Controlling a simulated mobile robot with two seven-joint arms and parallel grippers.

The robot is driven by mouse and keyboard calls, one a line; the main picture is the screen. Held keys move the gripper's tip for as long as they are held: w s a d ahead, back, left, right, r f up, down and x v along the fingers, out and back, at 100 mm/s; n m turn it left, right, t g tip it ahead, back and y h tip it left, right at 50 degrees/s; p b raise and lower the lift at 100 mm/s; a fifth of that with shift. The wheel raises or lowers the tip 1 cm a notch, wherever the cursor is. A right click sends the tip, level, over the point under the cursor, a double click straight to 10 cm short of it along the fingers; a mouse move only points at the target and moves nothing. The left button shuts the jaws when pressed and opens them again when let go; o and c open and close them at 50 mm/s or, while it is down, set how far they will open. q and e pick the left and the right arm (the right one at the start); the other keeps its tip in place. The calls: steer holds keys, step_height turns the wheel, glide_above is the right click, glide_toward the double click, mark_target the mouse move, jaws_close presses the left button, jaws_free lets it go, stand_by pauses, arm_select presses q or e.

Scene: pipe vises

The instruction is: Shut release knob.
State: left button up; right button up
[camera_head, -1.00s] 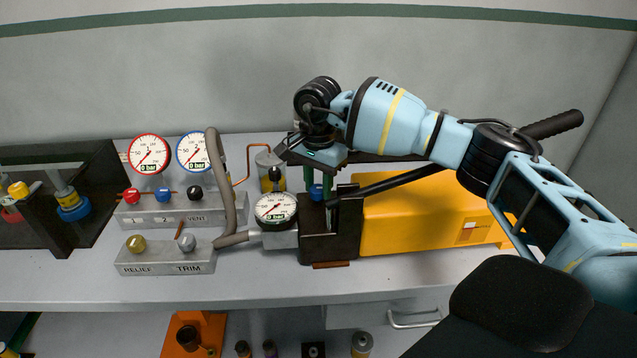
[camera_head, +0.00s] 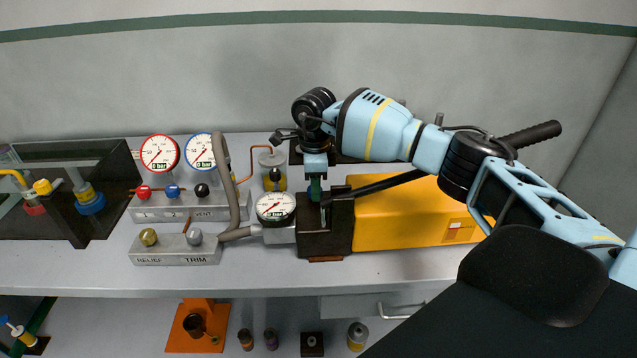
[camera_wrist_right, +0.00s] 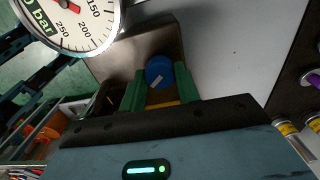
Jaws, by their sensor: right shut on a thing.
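The blue round knob (camera_wrist_right: 158,72) shows in the right wrist view, between the green fingers of my right gripper (camera_wrist_right: 160,92). I take it to be the release knob; it sits on the dark pump block (camera_head: 328,236). In the head view my right gripper (camera_head: 315,190) points down over this block, seen nearly edge-on, and hides the knob. The gripper is shut on the knob. My left gripper is not in view.
A round gauge (camera_head: 275,208) stands just left of the block, and the yellow pump body (camera_head: 405,222) lies to its right. The black pump lever (camera_head: 385,184) passes close to my right gripper. Grey manifolds (camera_head: 180,251) stand further left. The bench front is clear.

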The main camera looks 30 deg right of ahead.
steer(key=m, duration=0.2)
steer(key=shift+r+m+p, duration=0.25)
steer(key=shift+m+p, duration=0.15)
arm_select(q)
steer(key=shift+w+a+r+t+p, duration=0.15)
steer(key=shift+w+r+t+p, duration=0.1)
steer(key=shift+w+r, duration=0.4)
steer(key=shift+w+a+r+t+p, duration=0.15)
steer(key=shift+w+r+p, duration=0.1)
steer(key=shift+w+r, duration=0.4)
arm_select(e)
steer(key=shift+f+m, duration=0.1)
steer(key=shift+m, duration=2.2)
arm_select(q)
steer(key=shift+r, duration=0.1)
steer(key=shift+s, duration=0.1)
arm_select(e)
steer(key=o, duration=1)
steer(key=shift+f, duration=0.1)
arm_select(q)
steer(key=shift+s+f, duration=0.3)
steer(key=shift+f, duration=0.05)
arm_select(e)
steer(key=shift+r, duration=3.9)
